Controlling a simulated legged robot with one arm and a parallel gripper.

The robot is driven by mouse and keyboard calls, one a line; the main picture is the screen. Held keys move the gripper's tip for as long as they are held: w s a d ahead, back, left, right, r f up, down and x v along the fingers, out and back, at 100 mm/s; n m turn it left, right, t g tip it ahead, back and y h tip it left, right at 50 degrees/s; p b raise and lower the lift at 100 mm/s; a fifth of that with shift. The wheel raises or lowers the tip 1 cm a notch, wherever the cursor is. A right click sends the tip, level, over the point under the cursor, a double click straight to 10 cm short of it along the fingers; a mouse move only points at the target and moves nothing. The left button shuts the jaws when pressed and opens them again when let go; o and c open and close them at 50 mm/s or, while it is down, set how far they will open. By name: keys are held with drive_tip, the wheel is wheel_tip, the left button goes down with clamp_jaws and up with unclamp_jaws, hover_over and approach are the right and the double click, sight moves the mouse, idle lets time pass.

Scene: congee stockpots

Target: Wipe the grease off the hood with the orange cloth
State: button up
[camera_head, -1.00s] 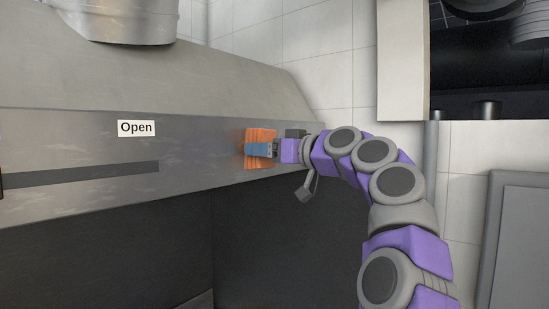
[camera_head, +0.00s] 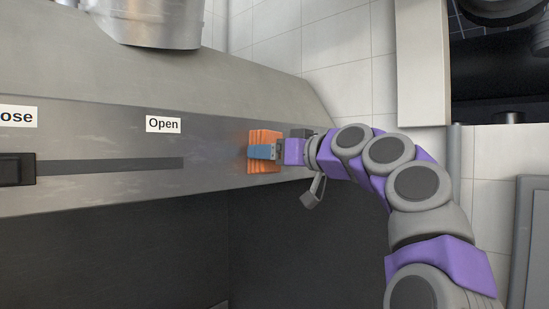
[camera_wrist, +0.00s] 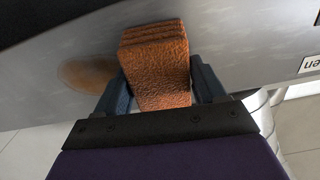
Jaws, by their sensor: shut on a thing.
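The orange cloth (camera_head: 265,138) is a folded, ridged pad against the front face of the grey metal hood (camera_head: 210,135), near that face's right end. My gripper (camera_head: 263,152) is shut on the cloth. In the wrist view, the blue fingers of my gripper (camera_wrist: 160,85) stand on either side of the cloth (camera_wrist: 157,62). A brown grease smear (camera_wrist: 85,74) shows on the hood (camera_wrist: 60,45) just left of the cloth there. The cloth's far edge meets or nearly meets the metal, and its contact side is hidden.
An "Open" label (camera_head: 163,124) and a dark slot with a black slider (camera_head: 17,169) are on the hood face to the left. A round metal duct (camera_head: 150,22) rises above. The space beneath the hood is dark. Tiled wall (camera_head: 335,45) lies behind my arm.

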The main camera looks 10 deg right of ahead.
drive_tip(key=b+v, duration=0.2)
drive_tip(key=v, duration=0.4)
idle(0.5)
drive_tip(key=shift+d, duration=0.2)
drive_tip(key=v, duration=0.3)
idle(0.3)
drive_tip(key=shift+w+a, duration=0.1)
drive_tip(key=shift+a, duration=0.05)
drive_tip(key=p+x, duration=0.1)
drive_tip(key=x, duration=0.6)
idle(0.6)
drive_tip(key=shift+p+x, duration=0.3)
drive_tip(key=shift+x, duration=0.65)
idle(0.7)
